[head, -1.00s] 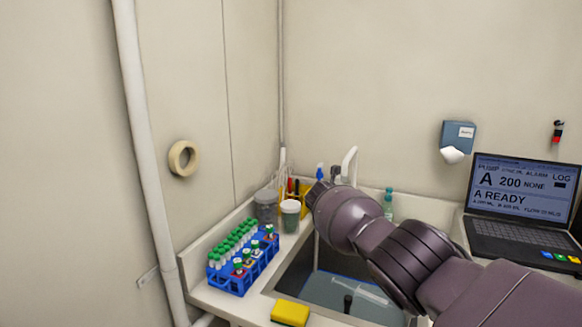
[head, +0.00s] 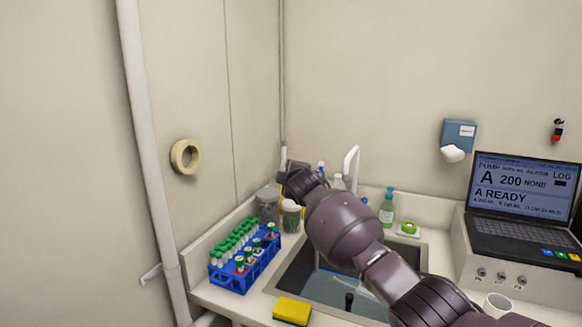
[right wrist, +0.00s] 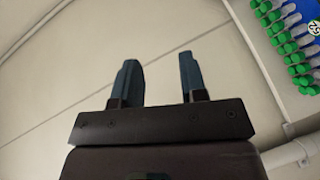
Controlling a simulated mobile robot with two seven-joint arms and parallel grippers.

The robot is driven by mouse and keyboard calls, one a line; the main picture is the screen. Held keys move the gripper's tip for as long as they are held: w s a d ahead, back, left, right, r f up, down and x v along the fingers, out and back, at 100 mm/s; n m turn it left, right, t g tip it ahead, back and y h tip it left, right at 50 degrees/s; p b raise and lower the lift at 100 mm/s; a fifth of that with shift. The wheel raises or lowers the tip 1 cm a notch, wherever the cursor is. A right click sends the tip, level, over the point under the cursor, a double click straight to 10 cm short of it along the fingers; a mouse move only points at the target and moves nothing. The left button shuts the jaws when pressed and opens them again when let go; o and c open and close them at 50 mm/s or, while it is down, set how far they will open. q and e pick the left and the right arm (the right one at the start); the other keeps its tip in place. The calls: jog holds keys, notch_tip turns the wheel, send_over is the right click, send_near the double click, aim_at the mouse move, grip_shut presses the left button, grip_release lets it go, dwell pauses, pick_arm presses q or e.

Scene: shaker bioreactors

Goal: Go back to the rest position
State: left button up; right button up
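My right arm reaches over the sink in the head view, coming in from the lower right, with its far end near the jars at the back. Its fingers cannot be made out there. In the right wrist view my right gripper (right wrist: 158,82) shows two dark fingers standing apart with nothing between them, in front of a plain pale wall. My left gripper is not in view.
A blue rack (head: 243,272) of green-capped tubes stands left of the sink (head: 297,262); it also shows in the right wrist view (right wrist: 291,12). A yellow sponge (head: 291,311) lies at the front edge. Jars (head: 267,205), a faucet (head: 351,160), a soap bottle (head: 387,210) and a laptop (head: 522,196) stand around.

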jog(key=s+d+f+m+g+h+b, duration=0.1)
jog(key=s+d+f+m, duration=0.4)
jog(key=s+d+f, duration=0.4)
jog(key=s+d+f+m+g+h, duration=0.1)
jog(key=s+d+f+m, duration=0.5)
jog(key=s+f, duration=1.2)
jog(key=s+d+f+m+g+h+b, duration=0.1)
jog(key=s+d+f+m, duration=0.4)
jog(key=s+d+f, duration=0.7)
jog(key=s+f, duration=0.1)
jog(key=s, duration=1.3)
jog(key=shift+s+d+f+m+h+b, duration=0.15)
jog(key=shift+s+d+m+h+b, duration=0.15)
jog(key=shift+s+d, duration=0.1)
